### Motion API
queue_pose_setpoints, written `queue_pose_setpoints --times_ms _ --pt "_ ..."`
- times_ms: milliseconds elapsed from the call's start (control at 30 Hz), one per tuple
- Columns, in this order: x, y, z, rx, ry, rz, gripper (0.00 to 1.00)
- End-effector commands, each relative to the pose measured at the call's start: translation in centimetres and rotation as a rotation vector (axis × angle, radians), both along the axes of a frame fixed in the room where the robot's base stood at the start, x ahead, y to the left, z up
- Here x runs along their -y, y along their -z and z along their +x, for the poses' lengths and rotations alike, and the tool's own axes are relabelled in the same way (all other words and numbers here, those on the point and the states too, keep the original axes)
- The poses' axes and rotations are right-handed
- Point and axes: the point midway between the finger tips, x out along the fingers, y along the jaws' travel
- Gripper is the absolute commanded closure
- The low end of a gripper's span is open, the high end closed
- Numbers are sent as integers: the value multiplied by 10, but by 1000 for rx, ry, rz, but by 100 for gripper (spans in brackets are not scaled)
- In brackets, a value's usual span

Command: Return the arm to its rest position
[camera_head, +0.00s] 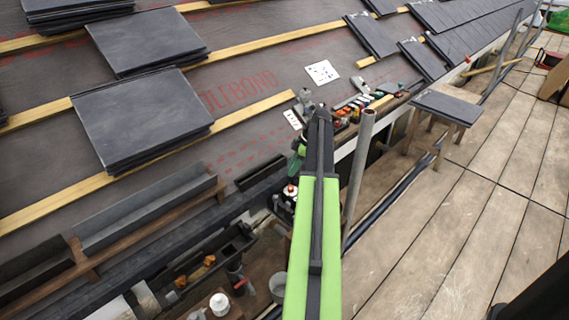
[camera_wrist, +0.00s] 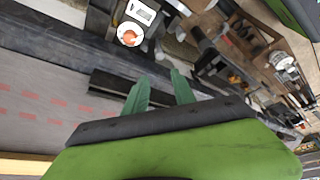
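My arm reaches out from the bottom of the head view, its green link over the roof edge. My gripper (camera_wrist: 159,76) shows in the wrist view as two green fingers standing apart, with nothing between them. In the head view the gripper is mostly hidden by the arm's end. Below the fingers in the wrist view is a dark bar, and a white round-topped container with an orange centre (camera_wrist: 130,35) lies a little beyond them. I cannot tell the exact height of the gripper above these things.
Stacks of dark slates (camera_head: 140,115) lie on wooden battens (camera_head: 240,115) at the left. A grey pole (camera_head: 360,165) stands close right of my arm. A small slate-topped stand (camera_head: 447,105) is on the plank deck (camera_head: 440,240), which has open floor. Tools and clutter line the gutter edge.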

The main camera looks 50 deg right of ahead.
Motion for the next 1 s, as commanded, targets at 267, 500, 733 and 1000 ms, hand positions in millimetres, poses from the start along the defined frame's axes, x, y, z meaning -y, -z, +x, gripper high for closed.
queue_pose_setpoints --times_ms 267,500,733,1000 --pt "-12 1 7 -11 5 4 69" --pt "-170 8 75 -170 130 27 69" --pt "-362 15 100 -327 341 -22 69" --pt "-511 18 76 -382 550 -102 69"
